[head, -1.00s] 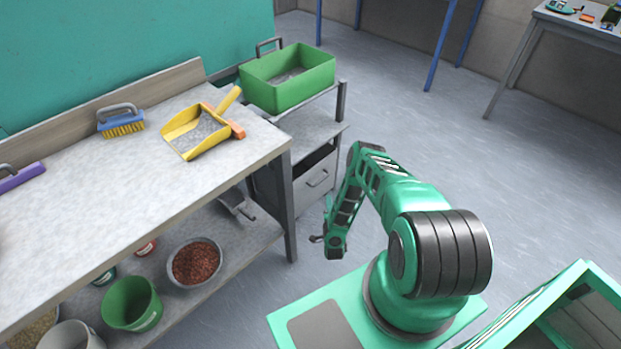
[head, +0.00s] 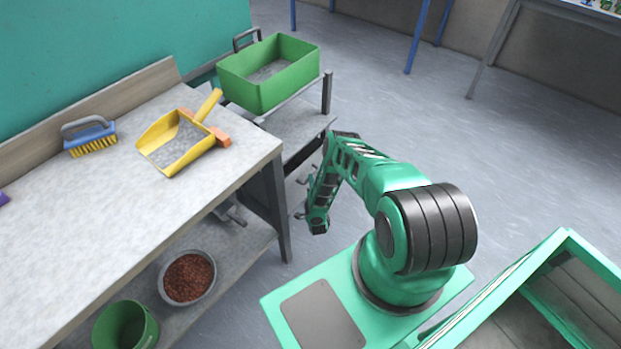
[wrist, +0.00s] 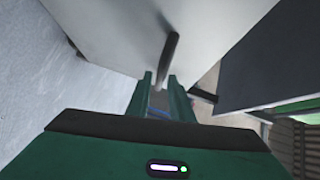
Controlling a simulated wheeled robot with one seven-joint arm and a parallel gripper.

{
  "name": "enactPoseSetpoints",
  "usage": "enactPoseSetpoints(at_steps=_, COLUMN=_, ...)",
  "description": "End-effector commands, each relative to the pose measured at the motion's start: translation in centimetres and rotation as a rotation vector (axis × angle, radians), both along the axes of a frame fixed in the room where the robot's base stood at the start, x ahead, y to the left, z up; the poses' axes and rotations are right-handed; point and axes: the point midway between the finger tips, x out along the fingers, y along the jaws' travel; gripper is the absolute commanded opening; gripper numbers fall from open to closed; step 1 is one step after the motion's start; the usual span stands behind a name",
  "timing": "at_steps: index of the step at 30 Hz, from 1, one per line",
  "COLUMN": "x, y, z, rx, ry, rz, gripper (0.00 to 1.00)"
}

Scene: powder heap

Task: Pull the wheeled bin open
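The wheeled bin (wrist: 115,25) shows in the wrist view as a pale grey panel filling the upper middle. Its dark bar handle (wrist: 171,50) stands out from the panel and slants down toward my fingers. My gripper (wrist: 160,78) is open, with two green fingers apart. The handle's lower end lines up with the gap between the fingertips; I cannot tell whether it is inside the gap or just beyond. In the head view my arm's end is low beside the workbench, and my arm and the bench hide most of the bin.
The workbench (head: 75,220) stands at left, holding a yellow dustpan (head: 172,165) and a blue brush (head: 88,137). A green tub (head: 262,95) sits on the grey trolley (head: 327,92). A bowl of red-brown grains (head: 189,278) is on the lower shelf. Floor right of the trolley is clear.

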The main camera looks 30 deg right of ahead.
Motion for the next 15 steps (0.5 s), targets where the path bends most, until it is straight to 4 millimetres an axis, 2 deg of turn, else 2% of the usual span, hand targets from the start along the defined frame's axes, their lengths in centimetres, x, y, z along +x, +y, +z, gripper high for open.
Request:
enactPoseSetpoints(at_steps=6, x=2.6, y=-1.0, z=-0.4, rx=0.0, ry=-0.002, rz=0.003, gripper=0.2)
enactPoseSetpoints(at_steps=15, x=3.5, y=-1.4, z=-0.5, rx=0.001, ry=0.0, rz=0.003, gripper=0.2)
